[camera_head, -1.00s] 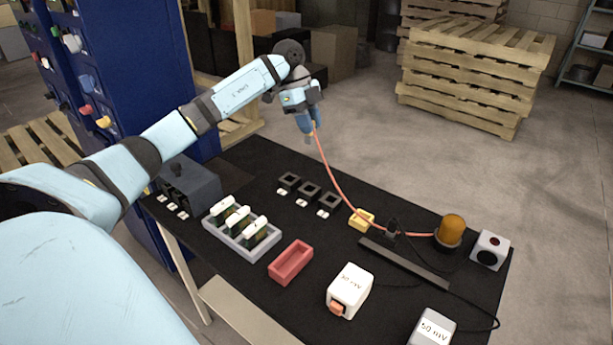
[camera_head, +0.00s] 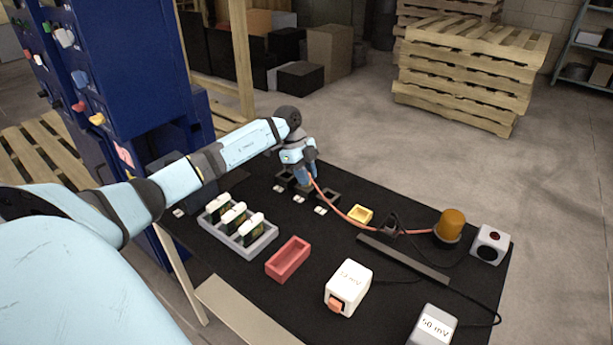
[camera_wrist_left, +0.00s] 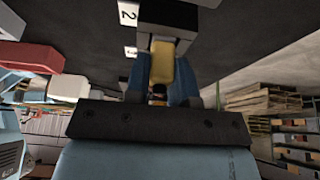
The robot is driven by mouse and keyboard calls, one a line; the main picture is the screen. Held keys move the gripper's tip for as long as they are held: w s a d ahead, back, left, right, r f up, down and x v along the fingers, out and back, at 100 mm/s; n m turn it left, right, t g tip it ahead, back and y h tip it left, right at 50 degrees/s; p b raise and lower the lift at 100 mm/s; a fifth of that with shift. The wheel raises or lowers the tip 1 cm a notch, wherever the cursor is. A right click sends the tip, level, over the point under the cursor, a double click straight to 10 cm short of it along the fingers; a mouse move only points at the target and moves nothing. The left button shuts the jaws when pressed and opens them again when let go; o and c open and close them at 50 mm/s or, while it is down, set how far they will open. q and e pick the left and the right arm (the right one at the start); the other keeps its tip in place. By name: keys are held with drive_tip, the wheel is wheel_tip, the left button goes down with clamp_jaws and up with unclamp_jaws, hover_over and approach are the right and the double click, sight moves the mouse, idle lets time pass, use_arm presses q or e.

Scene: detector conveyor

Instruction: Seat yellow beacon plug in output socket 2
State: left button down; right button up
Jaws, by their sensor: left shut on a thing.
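My left gripper (camera_head: 306,176) is low over the row of black output sockets, at about the middle one. It is shut on the yellow plug, whose yellow body (camera_wrist_left: 162,65) shows between the fingers in the left wrist view. An orange cable (camera_head: 345,215) runs from the gripper towards the amber beacon (camera_head: 451,224). In the wrist view the plug's far end is at a dark socket block (camera_wrist_left: 168,16), close to a label reading 2 (camera_wrist_left: 128,12). The gripper hides much of the middle socket in the head view, and I cannot tell whether the plug is inside. My right gripper is not in view.
A grey rack (camera_head: 240,243) with several upright modules and a red tray (camera_head: 288,260) are in front. A yellow open block (camera_head: 360,214), a black bar (camera_head: 403,260) and white boxes (camera_head: 348,288) are to the right. A blue cabinet (camera_head: 130,80) stands at left.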

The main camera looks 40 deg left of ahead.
use_arm(q)
drive_tip(key=shift+f, duration=0.1)
drive_tip(key=c, duration=1)
unclamp_jaws()
drive_tip(key=shift+f, duration=0.1)
drive_tip(key=p+v, duration=0.1)
drive_tip(key=v, duration=1.1)
